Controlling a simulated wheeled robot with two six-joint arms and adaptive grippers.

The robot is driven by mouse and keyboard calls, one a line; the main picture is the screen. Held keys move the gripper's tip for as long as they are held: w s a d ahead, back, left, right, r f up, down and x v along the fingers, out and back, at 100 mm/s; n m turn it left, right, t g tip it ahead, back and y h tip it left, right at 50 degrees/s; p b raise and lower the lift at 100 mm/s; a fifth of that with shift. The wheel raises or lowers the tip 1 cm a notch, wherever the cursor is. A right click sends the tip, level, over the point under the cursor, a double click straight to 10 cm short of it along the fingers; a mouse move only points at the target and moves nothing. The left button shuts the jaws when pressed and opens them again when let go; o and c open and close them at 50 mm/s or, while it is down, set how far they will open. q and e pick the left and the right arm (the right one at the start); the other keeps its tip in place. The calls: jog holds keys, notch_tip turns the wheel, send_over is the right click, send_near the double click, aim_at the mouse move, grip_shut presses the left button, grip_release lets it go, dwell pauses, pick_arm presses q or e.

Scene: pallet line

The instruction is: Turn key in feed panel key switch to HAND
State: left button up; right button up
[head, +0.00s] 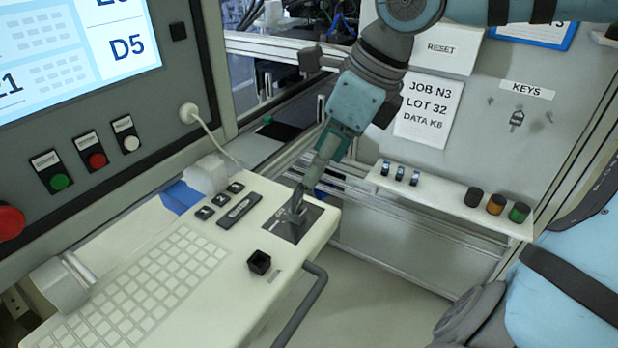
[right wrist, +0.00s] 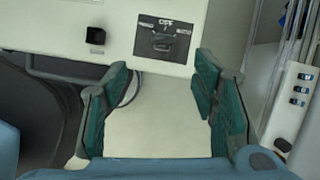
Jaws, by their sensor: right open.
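The feed panel key switch sits on a dark square plate (head: 314,218) on the white console; the plate is also near the top of the right wrist view (right wrist: 146,62). A dark raised part (right wrist: 163,41), likely the switch with a key or knob, stands in its middle. I cannot read its position or labels. My right gripper (head: 303,190) reaches down over the plate in the head view, partly hiding the switch. In the right wrist view its fingers (right wrist: 160,85) are spread, with nothing between them, and the plate shows beyond the tips. My left gripper is not in view.
A key-shaped item (head: 516,120) hangs below the KEYS label (head: 527,90). A shelf (head: 440,194) with switches and buttons stands right of the console.

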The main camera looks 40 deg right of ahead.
aim_at(301, 200)
jog(key=x, duration=0.5)
jog(key=d+x, duration=0.1)
jog(key=x, duration=0.2)
jog(key=shift+w+b, duration=0.1)
jog(key=shift+b, duration=0.25)
jog(key=x, duration=0.2)
jog(key=a+x, duration=0.1)
jog(key=x, duration=0.1)
jog(key=shift+w+f, duration=0.15)
jog(key=shift+d, duration=0.15)
jog(key=shift+c, duration=0.5)
jog(key=c, duration=1.1)
jog(key=shift+n+p, duration=0.3)
jog(key=shift+p, duration=0.1)
jog(key=shift+c, duration=0.2)
jog(key=shift+n+g+y+p, duration=0.3)
jog(key=shift+n+y+p, duration=0.2)
jog(key=shift+n+p, duration=0.2)
jog(key=shift+n, duration=0.8)
jog(key=n+g+y, duration=0.1)
jog(key=n, duration=0.2)
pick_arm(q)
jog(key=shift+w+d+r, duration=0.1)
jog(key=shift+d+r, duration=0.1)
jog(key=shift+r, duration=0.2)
pick_arm(e)
jog(key=o, duration=1.2)
jog(key=shift+n, duration=0.4)
jog(key=shift+o, duration=0.5)
jog(key=o, duration=0.4)
